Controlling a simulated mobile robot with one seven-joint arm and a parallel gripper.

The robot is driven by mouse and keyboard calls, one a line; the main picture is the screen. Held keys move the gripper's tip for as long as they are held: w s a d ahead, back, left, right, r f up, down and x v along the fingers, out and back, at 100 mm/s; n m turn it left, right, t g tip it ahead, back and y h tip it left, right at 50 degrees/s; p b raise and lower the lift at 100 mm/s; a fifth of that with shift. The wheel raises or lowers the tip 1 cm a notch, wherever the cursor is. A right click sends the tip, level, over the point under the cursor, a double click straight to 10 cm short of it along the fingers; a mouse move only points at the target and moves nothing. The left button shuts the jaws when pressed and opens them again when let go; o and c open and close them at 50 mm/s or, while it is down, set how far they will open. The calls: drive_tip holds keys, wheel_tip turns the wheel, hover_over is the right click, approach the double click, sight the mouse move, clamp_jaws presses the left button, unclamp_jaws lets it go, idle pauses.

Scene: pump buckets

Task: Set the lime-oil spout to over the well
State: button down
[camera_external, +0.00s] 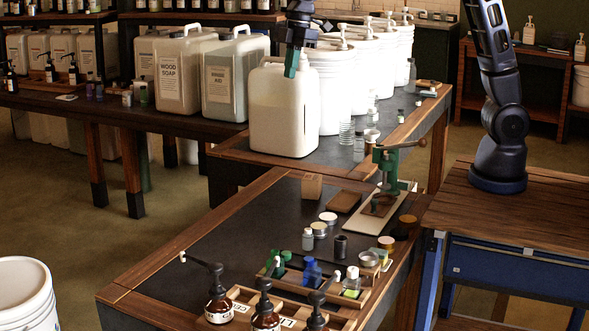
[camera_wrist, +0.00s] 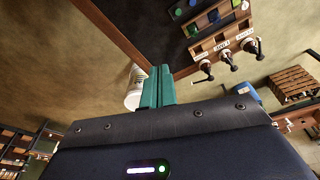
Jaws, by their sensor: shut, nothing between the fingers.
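Three amber pump bottles with black heads stand in a wooden rack (camera_external: 240,292) at the front: a left one (camera_external: 219,303), a middle one (camera_external: 265,313) and a right one (camera_external: 316,319). The left spout points out to the left; the middle and right spouts point back and right, toward the small bottles in the rack. One label (camera_external: 287,322) seems to start with "LI"; I cannot tell surely which pump is lime oil. The well is not clearly identifiable. My gripper (camera_external: 290,72), with green fingers, is shut and empty, high in front of a white jug; its fingers show in the wrist view (camera_wrist: 156,75).
The white jug (camera_external: 284,120) and several white buckets stand behind. A green hand press (camera_external: 388,170), a wooden block (camera_external: 312,187) and small jars stand on the workbench. Its left surface (camera_external: 210,240) is clear. A white bucket (camera_external: 25,290) is on the floor.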

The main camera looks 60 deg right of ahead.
drive_tip(key=s+a+f+n+g, duration=0.15)
drive_tip(key=a+f, duration=0.25)
drive_tip(key=a, duration=0.5)
drive_tip(key=a+f+n, duration=0.2)
drive_tip(key=a+f, duration=0.1)
drive_tip(key=a, duration=0.5)
drive_tip(key=n+g, duration=0.3)
hover_over(274, 265)
drive_tip(key=w+d, duration=0.2)
drive_tip(key=w, duration=0.4)
wheel_tip(274, 265, down, 11)
drive_tip(key=x, duration=1.3)
drive_tip(key=shift+s+y, duration=0.3)
drive_tip(key=shift+y, duration=0.1)
drive_tip(key=shift+d+t, duration=0.1)
drive_tip(key=shift+t, duration=0.15)
drive_tip(key=shift+s+d+m, duration=0.15)
drive_tip(key=shift+s+m, duration=0.4)
drive_tip(key=shift+m, duration=0.1)
drive_tip(key=shift+s+d, duration=0.1)
drive_tip(key=shift+s, duration=0.2)
drive_tip(key=shift+w, duration=0.1)
